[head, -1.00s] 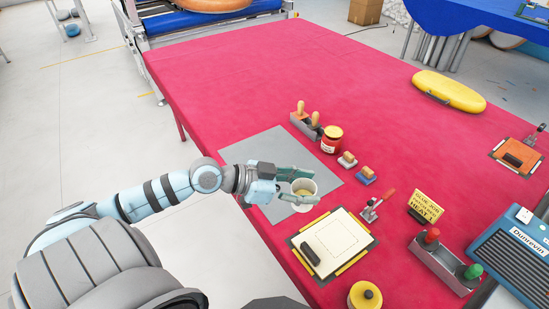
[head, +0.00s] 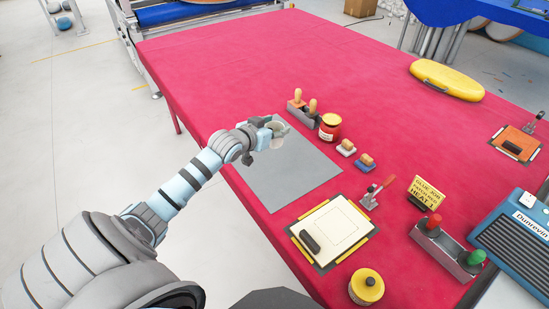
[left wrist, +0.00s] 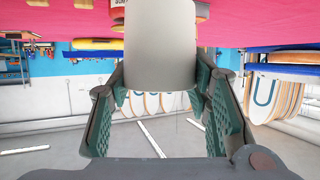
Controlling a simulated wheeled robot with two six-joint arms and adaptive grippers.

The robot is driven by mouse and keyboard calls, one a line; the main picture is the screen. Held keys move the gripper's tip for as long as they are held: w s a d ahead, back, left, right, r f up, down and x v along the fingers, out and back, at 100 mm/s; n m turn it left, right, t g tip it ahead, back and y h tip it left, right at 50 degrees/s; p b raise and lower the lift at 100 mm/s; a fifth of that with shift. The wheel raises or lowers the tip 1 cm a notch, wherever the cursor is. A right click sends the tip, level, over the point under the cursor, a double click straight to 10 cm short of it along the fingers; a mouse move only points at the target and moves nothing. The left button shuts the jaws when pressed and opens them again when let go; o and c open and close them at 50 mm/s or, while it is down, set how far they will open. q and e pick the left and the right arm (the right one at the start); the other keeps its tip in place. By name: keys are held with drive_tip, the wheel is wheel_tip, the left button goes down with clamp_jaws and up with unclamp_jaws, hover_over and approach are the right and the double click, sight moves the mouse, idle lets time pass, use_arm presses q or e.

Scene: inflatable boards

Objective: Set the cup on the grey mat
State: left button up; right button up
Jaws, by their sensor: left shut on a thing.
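A pale cup (head: 279,129) is held in my left gripper (head: 272,129), over the far-left corner of the grey mat (head: 293,176). In the left wrist view the cup (left wrist: 160,45) stands between the two green finger pads, and my left gripper (left wrist: 160,95) is shut on it. The gripper hides part of the cup in the head view. I cannot tell whether the cup's base touches the mat. The rest of the mat is bare. My right gripper is not in view.
Right of the mat's far end stand a grey holder with wooden handles (head: 299,110), a red jar (head: 330,127) and two small stamps (head: 346,147). A framed board (head: 333,228) and a toggle clamp (head: 372,195) lie in front. The red table's (head: 240,60) far part is clear.

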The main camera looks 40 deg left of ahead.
use_arm(q)
wheel_tip(320, 180, down, 12)
drive_tip(key=b, duration=0.3)
drive_tip(key=shift+f, duration=0.1)
drive_tip(key=shift+f, duration=0.1)
drive_tip(key=o, duration=1.2)
drive_tip(key=shift+o, duration=0.2)
